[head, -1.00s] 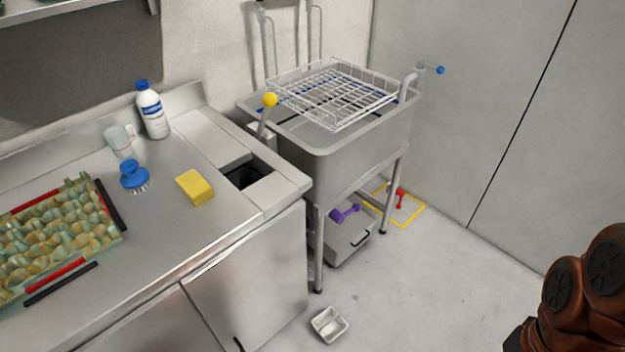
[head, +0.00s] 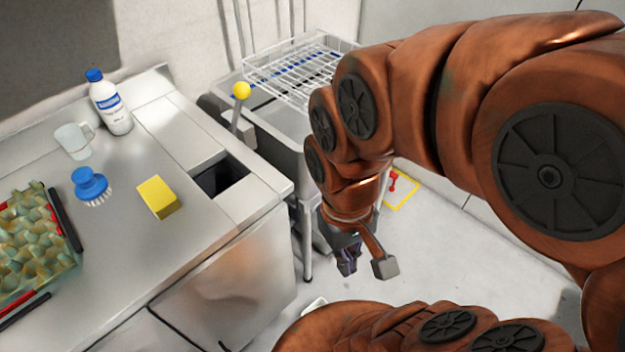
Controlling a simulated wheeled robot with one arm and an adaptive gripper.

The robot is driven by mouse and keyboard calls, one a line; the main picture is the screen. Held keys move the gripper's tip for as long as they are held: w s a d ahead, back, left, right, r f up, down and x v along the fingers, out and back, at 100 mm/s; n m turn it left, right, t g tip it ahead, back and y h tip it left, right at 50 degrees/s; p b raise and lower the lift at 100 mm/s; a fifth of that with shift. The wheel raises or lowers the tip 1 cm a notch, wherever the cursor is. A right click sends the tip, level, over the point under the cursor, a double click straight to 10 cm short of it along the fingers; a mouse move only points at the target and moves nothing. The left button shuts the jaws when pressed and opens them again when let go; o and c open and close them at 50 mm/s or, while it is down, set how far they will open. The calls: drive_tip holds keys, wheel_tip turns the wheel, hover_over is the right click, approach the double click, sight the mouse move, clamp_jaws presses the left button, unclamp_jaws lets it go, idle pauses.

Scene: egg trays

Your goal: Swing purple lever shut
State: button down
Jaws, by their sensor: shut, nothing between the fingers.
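The purple lever is not clearly visible in the head view now. My arm covers the place under the sink where it showed earlier, on the front of a grey box. My gripper (head: 347,262) points down in front of that place, beside the sink's front leg. Its dark fingers look close together, with nothing seen between them. I cannot tell whether it touches the lever.
The steel counter (head: 150,260) holds a yellow sponge (head: 158,197), a blue brush (head: 91,185), a mug, a bottle and an egg tray. The sink (head: 285,125) carries a wire rack. A yellow-ball lever (head: 241,91) stands beside it. A red lever (head: 393,181) is behind my arm.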

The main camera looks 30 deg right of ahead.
drive_tip(key=shift+d, duration=0.15)
drive_tip(key=w+d+f+n+t+b, duration=0.1)
drive_tip(key=w+d+f+b, duration=0.25)
drive_tip(key=w, duration=0.45)
drive_tip(key=w+d+f+n+y+b, duration=0.1)
drive_tip(key=w+d+f+b, duration=0.1)
drive_tip(key=w+f+b, duration=0.4)
drive_tip(key=w+d+f+n+t+b, duration=0.1)
drive_tip(key=w+d+f, duration=0.2)
drive_tip(key=w, duration=0.6)
drive_tip(key=w+d+f+t+b, duration=0.1)
drive_tip(key=w+d+f+b, duration=0.2)
drive_tip(key=d, duration=0.6)
drive_tip(key=w+d+f+t+b, duration=0.1)
drive_tip(key=w+d+f+b, duration=0.3)
drive_tip(key=w+d+f, duration=0.4)
wheel_tip(320, 180, down, 3)
drive_tip(key=shift+d+r+n+h, duration=0.2)
drive_tip(key=shift+d+n+h, duration=0.15)
drive_tip(key=shift+d, duration=0.25)
drive_tip(key=shift+f, duration=0.1)
